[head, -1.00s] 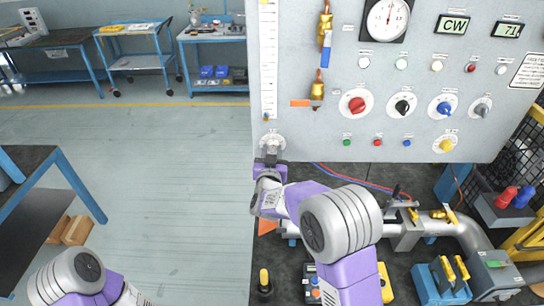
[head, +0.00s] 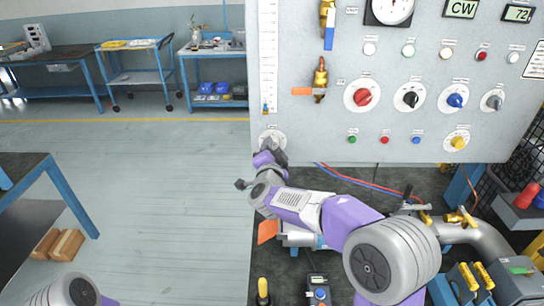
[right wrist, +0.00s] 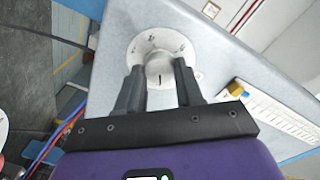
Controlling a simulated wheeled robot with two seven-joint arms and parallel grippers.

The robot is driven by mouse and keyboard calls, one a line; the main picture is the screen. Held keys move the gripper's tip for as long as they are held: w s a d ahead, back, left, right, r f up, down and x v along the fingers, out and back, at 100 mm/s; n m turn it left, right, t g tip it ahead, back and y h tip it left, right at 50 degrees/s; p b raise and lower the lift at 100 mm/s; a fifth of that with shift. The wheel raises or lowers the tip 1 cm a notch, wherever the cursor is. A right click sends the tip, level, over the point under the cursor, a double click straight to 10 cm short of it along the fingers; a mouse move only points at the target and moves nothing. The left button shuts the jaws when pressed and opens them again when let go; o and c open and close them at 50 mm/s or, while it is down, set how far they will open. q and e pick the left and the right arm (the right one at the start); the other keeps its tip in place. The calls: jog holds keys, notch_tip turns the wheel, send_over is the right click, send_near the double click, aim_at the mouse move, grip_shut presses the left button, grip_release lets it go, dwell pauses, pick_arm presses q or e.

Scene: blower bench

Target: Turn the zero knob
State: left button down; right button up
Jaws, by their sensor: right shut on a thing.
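The zero knob is a pale grey knob on a round white dial (head: 270,136) at the lower left corner of the panel, below the white scale. In the right wrist view the knob (right wrist: 158,68) stands between the two dark fingers, with a dark mark on its front. My right gripper (head: 273,148) is shut on this knob and hides most of it in the head view; it also shows in the right wrist view (right wrist: 158,85). My left arm shows only as a link at the bottom left, and its gripper is out of view.
The grey panel (head: 310,140) also carries red (head: 363,97), black (head: 410,98), blue (head: 455,100), grey (head: 494,102) and yellow (head: 458,142) knobs. A brass valve with an orange handle (head: 312,91) is near the gripper. Pipes (head: 480,236) and hoses lie below.

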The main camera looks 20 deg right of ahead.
jog(key=shift+m+b, duration=0.5)
jog(key=shift+m, duration=0.2)
jog(key=o, duration=1)
jog(key=shift+o, duration=0.2)
jog(key=v, duration=0.7)
jog(key=shift+s, duration=0.25)
